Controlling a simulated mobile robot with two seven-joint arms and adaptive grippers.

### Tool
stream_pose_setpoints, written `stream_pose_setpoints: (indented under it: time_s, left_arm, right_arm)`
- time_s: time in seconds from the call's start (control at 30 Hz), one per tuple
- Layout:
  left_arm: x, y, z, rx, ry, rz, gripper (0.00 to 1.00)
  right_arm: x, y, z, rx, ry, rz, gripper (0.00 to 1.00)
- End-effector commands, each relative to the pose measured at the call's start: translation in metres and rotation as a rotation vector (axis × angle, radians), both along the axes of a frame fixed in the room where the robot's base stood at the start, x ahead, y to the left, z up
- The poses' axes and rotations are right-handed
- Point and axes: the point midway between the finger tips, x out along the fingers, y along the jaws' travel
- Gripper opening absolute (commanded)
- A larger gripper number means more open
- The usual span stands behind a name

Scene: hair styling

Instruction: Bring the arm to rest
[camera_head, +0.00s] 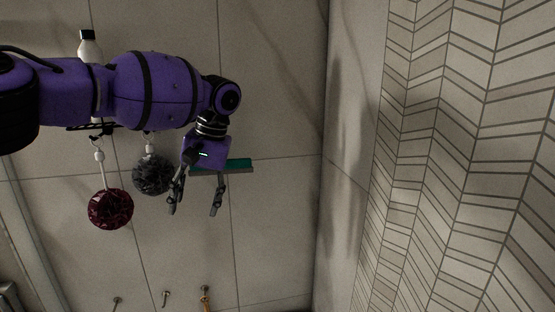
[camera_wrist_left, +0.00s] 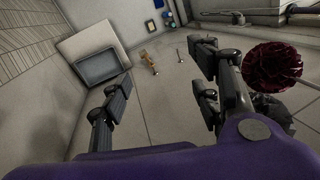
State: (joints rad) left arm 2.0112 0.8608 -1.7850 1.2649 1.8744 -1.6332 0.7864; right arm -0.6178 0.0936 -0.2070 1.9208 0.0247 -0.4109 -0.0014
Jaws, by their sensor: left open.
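My purple left arm reaches in from the left in the head view. Its left gripper (camera_head: 194,211) hangs with its two fingers spread apart and nothing between them, in front of the tiled wall. In the left wrist view the left gripper (camera_wrist_left: 158,75) also shows its fingers wide apart and empty. My right gripper is in neither view.
A dark red bath pouf (camera_head: 110,208) and a grey pouf (camera_head: 152,174) hang left of the gripper. A green-topped bar (camera_head: 238,164) lies behind it. A white bottle (camera_head: 89,48) is partly hidden by my arm. Small hooks (camera_head: 166,297) sit below. The right side is clear.

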Motion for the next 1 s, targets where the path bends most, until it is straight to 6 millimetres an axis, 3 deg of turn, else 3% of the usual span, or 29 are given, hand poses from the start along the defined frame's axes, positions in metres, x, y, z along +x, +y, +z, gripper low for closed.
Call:
stream_pose_setpoints:
  time_s: [0.03, 0.2, 0.4, 0.5, 0.63, 0.8, 1.0]
  left_arm:
    - [-0.001, -0.013, -0.045, -0.012, 0.031, -0.068, 0.57]
    - [-0.013, -0.060, -0.166, -0.095, 0.066, -0.286, 0.57]
    - [-0.058, -0.129, -0.291, -0.276, 0.069, -0.507, 0.57]
    - [-0.087, -0.166, -0.339, -0.389, 0.047, -0.590, 0.57]
    - [-0.126, -0.212, -0.385, -0.543, -0.012, -0.659, 0.57]
    - [-0.169, -0.258, -0.420, -0.727, -0.137, -0.680, 0.57]
    - [-0.200, -0.280, -0.440, -0.869, -0.339, -0.613, 0.57]
  right_arm:
    - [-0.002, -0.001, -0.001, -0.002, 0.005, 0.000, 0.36]
    - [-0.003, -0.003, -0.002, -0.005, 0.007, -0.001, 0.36]
    - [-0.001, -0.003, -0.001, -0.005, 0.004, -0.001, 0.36]
    - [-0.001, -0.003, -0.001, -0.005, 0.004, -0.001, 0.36]
    - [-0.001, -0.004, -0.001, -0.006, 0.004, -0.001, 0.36]
    - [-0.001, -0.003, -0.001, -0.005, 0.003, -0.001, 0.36]
    - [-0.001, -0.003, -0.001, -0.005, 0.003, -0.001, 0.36]
